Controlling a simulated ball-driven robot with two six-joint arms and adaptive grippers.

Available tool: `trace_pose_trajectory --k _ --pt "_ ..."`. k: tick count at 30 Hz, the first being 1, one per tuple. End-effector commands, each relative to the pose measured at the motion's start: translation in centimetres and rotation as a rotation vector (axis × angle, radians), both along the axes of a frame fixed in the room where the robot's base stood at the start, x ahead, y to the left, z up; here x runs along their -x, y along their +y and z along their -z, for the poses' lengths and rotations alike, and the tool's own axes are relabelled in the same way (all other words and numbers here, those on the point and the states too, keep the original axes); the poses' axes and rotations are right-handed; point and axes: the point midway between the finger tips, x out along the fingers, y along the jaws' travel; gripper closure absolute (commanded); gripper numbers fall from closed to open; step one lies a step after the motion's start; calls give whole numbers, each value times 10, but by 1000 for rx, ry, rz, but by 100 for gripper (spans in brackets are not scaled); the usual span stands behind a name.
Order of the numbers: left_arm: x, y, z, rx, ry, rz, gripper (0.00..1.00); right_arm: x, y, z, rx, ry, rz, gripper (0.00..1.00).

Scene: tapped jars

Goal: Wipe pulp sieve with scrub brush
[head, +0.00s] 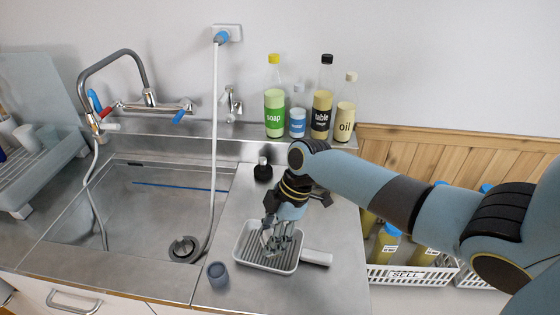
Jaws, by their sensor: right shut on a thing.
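The pulp sieve appears to be the pale rectangular tray (245,259) with a ribbed grey floor and a short white handle at its right, lying on the steel counter. My right gripper (276,243) points down over the sieve's middle, its fingers low inside the rim. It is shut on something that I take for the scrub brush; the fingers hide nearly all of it. I cannot tell whether it touches the ribs. My left gripper is not in view.
A small grey cup (218,275) stands just left of the sieve, and a black-based item (263,172) stands behind it. The sink (150,205) is to the left. Several bottles, including soap (275,112), line the back ledge. A white crate (405,275) is at the right.

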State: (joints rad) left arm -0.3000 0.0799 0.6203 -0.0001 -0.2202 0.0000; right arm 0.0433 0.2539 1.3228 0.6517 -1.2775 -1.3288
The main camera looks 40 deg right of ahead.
Motion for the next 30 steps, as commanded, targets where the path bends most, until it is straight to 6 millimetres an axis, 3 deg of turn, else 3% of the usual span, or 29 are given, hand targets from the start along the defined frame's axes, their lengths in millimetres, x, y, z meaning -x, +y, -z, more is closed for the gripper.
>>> trace_pose_trajectory --k 10,30 --pt "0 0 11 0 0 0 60 -25 15 1 -2 1 1 91" --pt "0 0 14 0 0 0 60 -32 19 1 -1 0 0 91"
